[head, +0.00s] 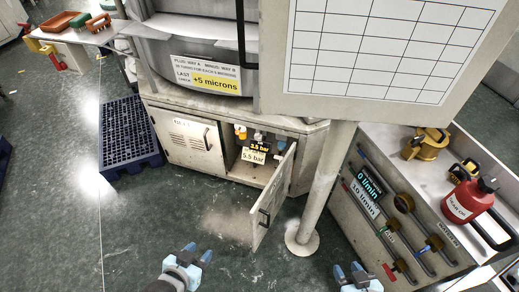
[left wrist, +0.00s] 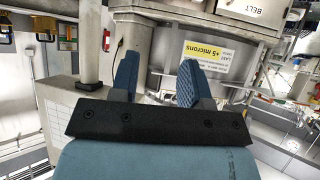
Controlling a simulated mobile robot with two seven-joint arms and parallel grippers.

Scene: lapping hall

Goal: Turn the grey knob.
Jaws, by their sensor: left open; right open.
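The cabinet (head: 186,150) under the machine has one door (head: 272,205) standing open. Inside its opening, small fittings sit near the top: an orange one, a blue one, and between them a small greyish part (head: 258,136) that may be the grey knob; it is too small to be sure. Labels reading 3.5 bar and 5.5 bar (head: 253,157) are just below it. My left gripper (head: 197,252) is open and empty, low in front of the cabinet and well short of it. It also shows in the left wrist view (left wrist: 158,80). My right gripper (head: 348,270) is open and empty, right of the post.
A pale post (head: 322,190) stands right of the open door. A bench panel (head: 400,215) with pipes and valves is at right, with a red can (head: 468,200) on top. A blue pallet (head: 128,137) lies at left. The floor before the cabinet is clear.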

